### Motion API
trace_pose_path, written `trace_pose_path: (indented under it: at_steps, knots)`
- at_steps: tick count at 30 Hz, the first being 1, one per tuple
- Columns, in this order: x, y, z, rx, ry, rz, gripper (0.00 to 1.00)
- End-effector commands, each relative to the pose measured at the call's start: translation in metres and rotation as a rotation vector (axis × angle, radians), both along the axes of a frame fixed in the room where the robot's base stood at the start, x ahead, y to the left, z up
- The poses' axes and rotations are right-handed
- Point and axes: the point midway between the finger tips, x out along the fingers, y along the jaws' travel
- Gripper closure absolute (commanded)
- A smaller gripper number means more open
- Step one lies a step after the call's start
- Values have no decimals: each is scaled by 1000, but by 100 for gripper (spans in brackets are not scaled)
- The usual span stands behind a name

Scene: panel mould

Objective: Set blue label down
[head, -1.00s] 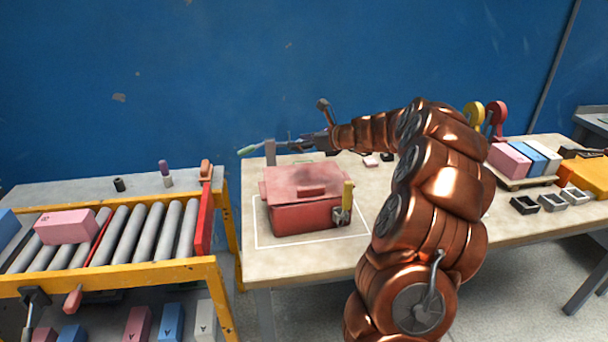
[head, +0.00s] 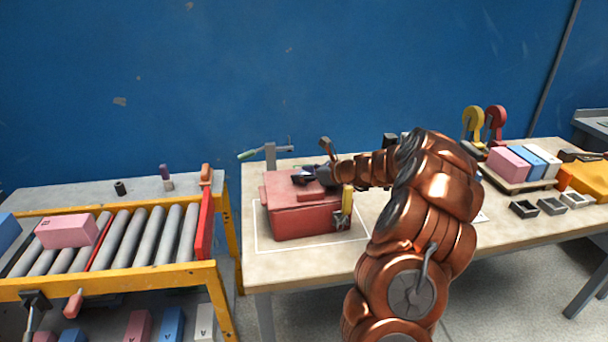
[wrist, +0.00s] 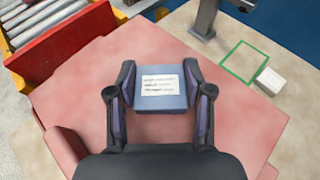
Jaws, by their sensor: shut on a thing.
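The blue label (wrist: 161,98) is a small blue block with a white, printed paper face in the wrist view. My gripper (wrist: 159,72) is shut on it, one finger at each side. The red box (head: 308,222) with a red lid stands on the table, and its lid (wrist: 80,95) fills much of the wrist view below the label. In the head view my gripper (head: 306,178) is just over the lid, and the label is hard to make out there. I cannot tell whether the label touches the lid.
A green outlined square (wrist: 243,62) is on the table beside the box, with a small white block (wrist: 270,81) by it. A grey post (head: 270,156) stands behind the box. A roller conveyor (head: 140,238) with a red end plate is at left.

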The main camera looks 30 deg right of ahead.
Motion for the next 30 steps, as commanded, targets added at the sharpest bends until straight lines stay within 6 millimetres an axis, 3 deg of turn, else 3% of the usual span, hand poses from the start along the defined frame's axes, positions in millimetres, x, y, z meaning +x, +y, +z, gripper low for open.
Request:
trace_pose_path:
  at_steps: [11, 12, 19, 30]
  knots:
    - [0, 0, -4, 1, 0, 0, 78]
    - [0, 0, -4, 1, 0, 0, 48]
    - [0, 0, -4, 0, 1, 0, 24]
    - [0, 0, -2, 0, 1, 0, 24]
